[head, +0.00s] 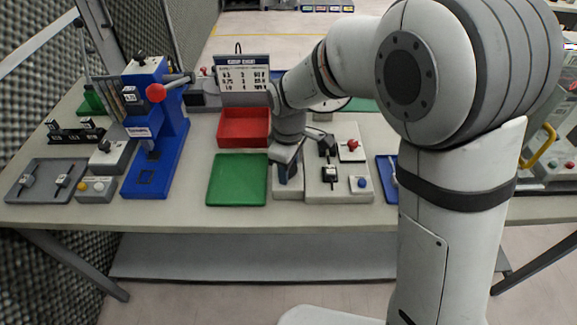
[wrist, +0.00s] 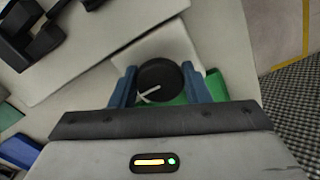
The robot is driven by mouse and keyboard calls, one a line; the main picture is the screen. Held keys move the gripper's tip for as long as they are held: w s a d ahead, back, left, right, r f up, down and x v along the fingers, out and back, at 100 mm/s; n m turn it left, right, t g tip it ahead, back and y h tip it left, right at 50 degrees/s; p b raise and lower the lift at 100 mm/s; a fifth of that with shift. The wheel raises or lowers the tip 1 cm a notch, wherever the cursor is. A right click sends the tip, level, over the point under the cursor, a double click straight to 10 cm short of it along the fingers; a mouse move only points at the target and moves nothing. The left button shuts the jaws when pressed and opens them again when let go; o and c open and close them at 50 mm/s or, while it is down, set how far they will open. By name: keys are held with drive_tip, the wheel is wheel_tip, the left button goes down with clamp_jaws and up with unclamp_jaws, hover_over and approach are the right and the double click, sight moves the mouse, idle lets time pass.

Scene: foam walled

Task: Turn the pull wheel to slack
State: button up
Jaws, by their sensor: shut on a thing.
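The pull wheel (wrist: 158,76) is a round black knob with a white pointer line, on a pale block in the wrist view. My gripper (wrist: 158,84) has its two blue fingers on either side of the wheel, shut on it. The white line runs slantwise across the wheel's face. In the head view my gripper (head: 289,172) points down over a narrow pale block (head: 286,192) on the bench, and the wheel itself is hidden there. No scale marks are readable around the wheel.
A grey box (head: 337,190) with black clamps, a red button and a blue button stands just right of my gripper. A green mat (head: 237,180) lies to the left, a red tray (head: 243,127) behind it. A blue press (head: 157,130) with a red-knobbed lever stands further left.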

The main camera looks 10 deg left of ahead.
drive_tip(key=o, duration=1)
drive_tip(key=shift+c, duration=0.2)
wheel_tip(320, 180, up, 8)
drive_tip(key=shift+f, duration=0.1)
drive_tip(key=s+d+r+m, duration=0.1)
drive_tip(key=d+m, duration=0.2)
drive_tip(key=d, duration=0.2)
drive_tip(key=s+d+r+m+t, duration=0.1)
drive_tip(key=s+d+r+m, duration=0.1)
drive_tip(key=d, duration=0.4)
drive_tip(key=s+d+r+m, duration=0.1)
drive_tip(key=d+m, duration=0.2)
drive_tip(key=d, duration=0.2)
drive_tip(key=s+d+f+m+t, duration=0.1)
drive_tip(key=s+d+m, duration=0.6)
drive_tip(key=s+d, duration=0.2)
drive_tip(key=shift+s+d+f+m+t, duration=0.3)
drive_tip(key=shift+d+m, duration=0.1)
drive_tip(key=shift+d, duration=0.6)
